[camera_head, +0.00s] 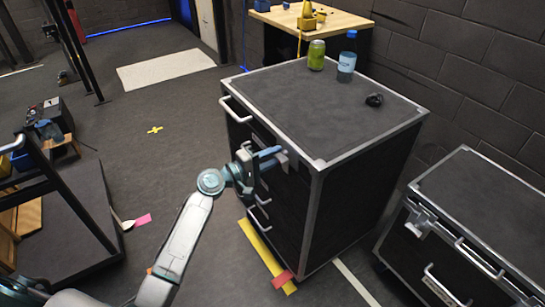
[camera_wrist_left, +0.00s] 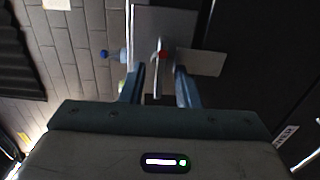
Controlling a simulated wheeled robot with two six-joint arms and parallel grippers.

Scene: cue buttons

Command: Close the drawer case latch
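The drawer case (camera_head: 345,185) is a tall black cabinet with silver edges and a stack of drawers with pale handles on its front. My left gripper (camera_head: 272,157) is at the upper front, by the near corner. In the left wrist view, a grey latch plate (camera_wrist_left: 180,24) with a thin lever (camera_wrist_left: 157,75) and a red spot shows ahead. The left gripper (camera_wrist_left: 160,88) is open, with its two blue fingers apart on either side of the lever. I cannot tell whether either finger touches it. In the head view the gripper largely hides the latch. My right gripper is in neither view.
A green can (camera_head: 316,55), a blue-capped bottle (camera_head: 347,62) and a small black object (camera_head: 374,99) stand on the case top. A second, lower black case (camera_head: 480,210) is at the right.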

